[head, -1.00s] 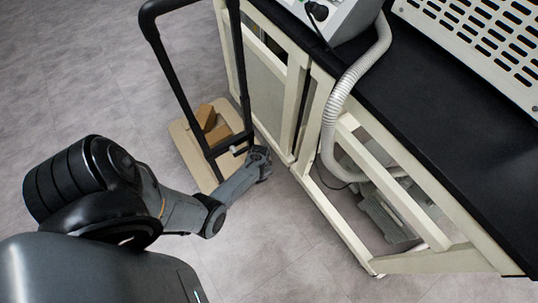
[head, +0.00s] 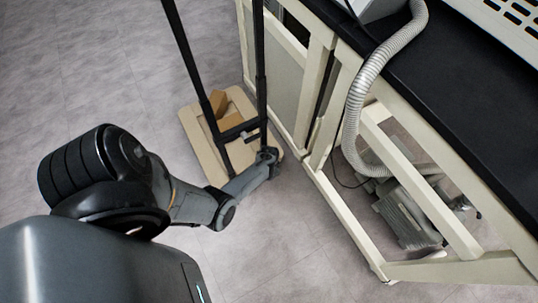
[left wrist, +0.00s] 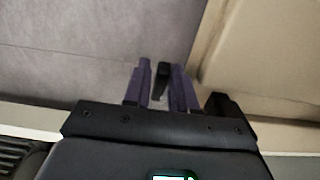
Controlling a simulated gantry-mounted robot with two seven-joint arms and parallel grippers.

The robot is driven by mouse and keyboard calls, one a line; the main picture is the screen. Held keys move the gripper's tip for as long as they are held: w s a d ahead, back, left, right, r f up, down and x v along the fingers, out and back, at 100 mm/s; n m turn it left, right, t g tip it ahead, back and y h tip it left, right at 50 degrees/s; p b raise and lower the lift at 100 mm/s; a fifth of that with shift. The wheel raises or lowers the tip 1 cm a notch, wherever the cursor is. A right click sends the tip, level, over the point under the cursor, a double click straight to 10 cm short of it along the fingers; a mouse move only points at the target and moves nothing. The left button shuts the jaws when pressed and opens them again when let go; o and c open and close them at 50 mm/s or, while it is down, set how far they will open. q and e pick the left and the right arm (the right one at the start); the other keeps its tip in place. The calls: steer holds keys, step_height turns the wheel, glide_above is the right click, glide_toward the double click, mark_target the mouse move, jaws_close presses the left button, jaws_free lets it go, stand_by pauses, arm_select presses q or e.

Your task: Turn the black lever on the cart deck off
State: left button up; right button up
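My left gripper (left wrist: 161,88) shows in the left wrist view with its two purple fingers apart. A short dark upright piece (left wrist: 162,76) stands between them; it may be the black lever, but I cannot tell for sure or whether the fingers touch it. My right gripper is not in view.
The hand cart has tall black handle posts (head: 188,55) and brown boxes (head: 219,103). The cream frame (head: 335,215) carries a black top (head: 440,95). A ribbed hose (head: 372,70) runs down to a grey pump (head: 405,217). Open floor (head: 285,260) lies in front.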

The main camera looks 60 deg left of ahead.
arm_select(q)
steer(key=shift+w, duration=0.2)
steer(key=shift+c, duration=0.4)
steer(key=shift+a, duration=0.1)
jaws_close()
steer(key=shift+s+t+p, duration=0.35)
steer(key=shift+t+p, duration=0.25)
steer(key=shift+p, duration=0.15)
steer(key=shift+s+f+t+p, duration=0.1)
steer(key=shift+t+p, duration=0.25)
steer(key=shift+t, duration=0.05)
steer(key=shift+f+t, duration=0.2)
steer(key=shift+t, duration=0.1)
steer(key=shift+f+t+p, duration=0.25)
steer(key=shift+t+p, duration=0.05)
steer(key=shift+t, duration=0.4)
